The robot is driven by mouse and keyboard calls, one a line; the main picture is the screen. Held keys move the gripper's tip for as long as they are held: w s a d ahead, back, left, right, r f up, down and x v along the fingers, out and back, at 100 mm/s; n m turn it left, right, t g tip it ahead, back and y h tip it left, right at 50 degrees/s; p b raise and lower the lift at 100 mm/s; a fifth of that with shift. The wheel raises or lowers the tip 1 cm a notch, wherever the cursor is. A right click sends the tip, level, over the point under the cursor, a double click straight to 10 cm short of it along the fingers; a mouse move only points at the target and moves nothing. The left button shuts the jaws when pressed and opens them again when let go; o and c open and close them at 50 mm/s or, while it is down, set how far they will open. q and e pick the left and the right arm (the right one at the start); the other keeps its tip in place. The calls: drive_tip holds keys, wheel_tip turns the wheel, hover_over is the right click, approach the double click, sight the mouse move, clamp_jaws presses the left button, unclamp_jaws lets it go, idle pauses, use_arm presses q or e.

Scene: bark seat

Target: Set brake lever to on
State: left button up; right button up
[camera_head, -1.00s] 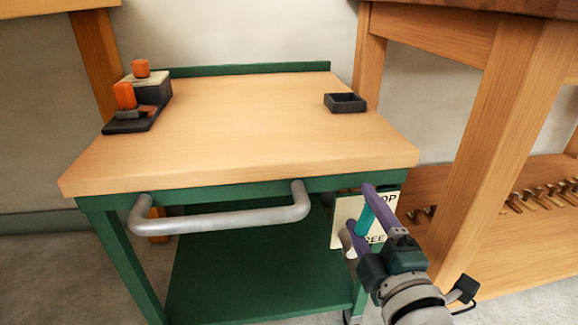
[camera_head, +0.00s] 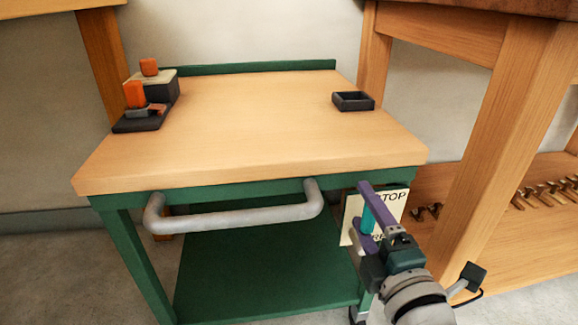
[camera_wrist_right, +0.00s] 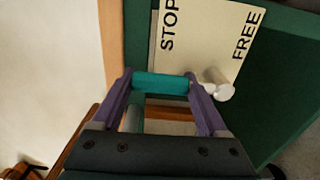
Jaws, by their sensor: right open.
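The brake sign plate (camera_head: 390,203) hangs at the front right of the green cart, with STOP at its upper part and FREE partly covered below. The plate also shows in the right wrist view (camera_wrist_right: 207,35). A teal bar (camera_wrist_right: 160,83), apparently the lever's grip, spans between my right fingers; it also shows in the head view (camera_head: 372,212). A pale round knob (camera_wrist_right: 218,86) sits beside the right-hand finger, near FREE. My right gripper (camera_head: 361,212) is open, its purple fingers on either side of the teal bar. Contact is unclear. My left gripper is out of view.
The cart's wooden top (camera_head: 250,130) carries an orange-and-black device (camera_head: 145,100) at left and a small black tray (camera_head: 353,101) at right. A grey handle (camera_head: 235,219) projects in front. A wooden bench (camera_head: 490,140) stands close on the right of my right arm.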

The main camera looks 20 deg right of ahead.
drive_tip(key=o, duration=0.3)
drive_tip(key=p+v, duration=0.3)
drive_tip(key=v, duration=0.7)
